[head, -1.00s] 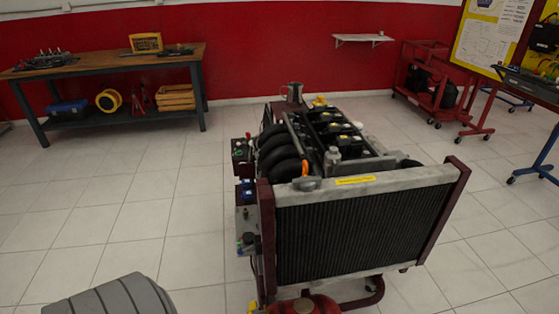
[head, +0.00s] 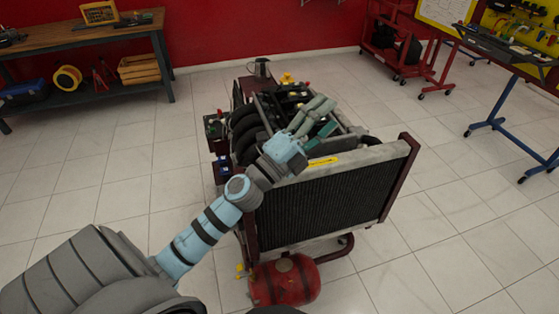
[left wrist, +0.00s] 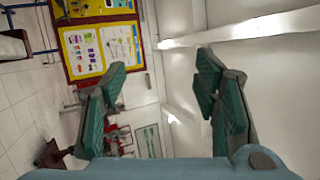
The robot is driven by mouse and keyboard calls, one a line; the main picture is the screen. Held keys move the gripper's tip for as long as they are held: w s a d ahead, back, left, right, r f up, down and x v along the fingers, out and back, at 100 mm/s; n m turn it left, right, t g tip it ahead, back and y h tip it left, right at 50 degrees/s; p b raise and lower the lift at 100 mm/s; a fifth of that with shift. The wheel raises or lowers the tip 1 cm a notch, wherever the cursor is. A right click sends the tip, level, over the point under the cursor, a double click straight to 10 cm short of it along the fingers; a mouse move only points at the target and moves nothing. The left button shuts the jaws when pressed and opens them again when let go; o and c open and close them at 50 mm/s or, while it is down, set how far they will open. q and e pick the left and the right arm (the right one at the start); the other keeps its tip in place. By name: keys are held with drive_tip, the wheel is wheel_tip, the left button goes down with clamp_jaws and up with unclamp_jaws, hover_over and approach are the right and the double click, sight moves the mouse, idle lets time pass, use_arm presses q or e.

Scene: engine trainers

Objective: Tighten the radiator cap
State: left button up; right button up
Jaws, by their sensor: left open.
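The radiator (head: 330,195) is a dark finned core with a grey top tank, at the front of the engine trainer in the head view. The radiator cap is hidden behind my left arm and gripper at the left end of the top tank. My left gripper (head: 323,114) is above the radiator top and the engine's front, with its green-padded fingers spread. In the left wrist view the gripper (left wrist: 158,88) is open, with nothing between its fingers. My right gripper is out of view.
Black intake hoses (head: 245,130) are left of the gripper. A red tank (head: 285,280) sits low in front of the radiator. A wooden workbench (head: 85,48) stands at the back left, a red cart (head: 395,45) at the back right. The tiled floor around the trainer is clear.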

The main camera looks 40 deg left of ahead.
use_arm(q)
drive_tip(key=d+m+g+h, duration=0.7)
drive_tip(key=m+g+h, duration=0.3)
drive_tip(key=m, duration=1)
drive_tip(key=s+a+f+m+g+y, duration=0.1)
drive_tip(key=s+a+f+g+y, duration=0.2)
drive_tip(key=a, duration=0.4)
drive_tip(key=a+f+g+y, duration=0.2)
drive_tip(key=a+g+y, duration=0.1)
drive_tip(key=a+y, duration=0.4)
drive_tip(key=s+a+f+m+g+y, duration=0.1)
drive_tip(key=s+a+f+g+y, duration=0.15)
drive_tip(key=a, duration=0.55)
drive_tip(key=shift+y, duration=0.25)
drive_tip(key=x, duration=0.4)
drive_tip(key=p+x, duration=0.1)
drive_tip(key=x, duration=0.8)
drive_tip(key=shift+w+d+r+p, duration=0.2)
drive_tip(key=shift+w+d+p, duration=0.1)
drive_tip(key=shift+w+d, duration=0.1)
drive_tip(key=shift+f, duration=0.15)
drive_tip(key=c, duration=1.1)
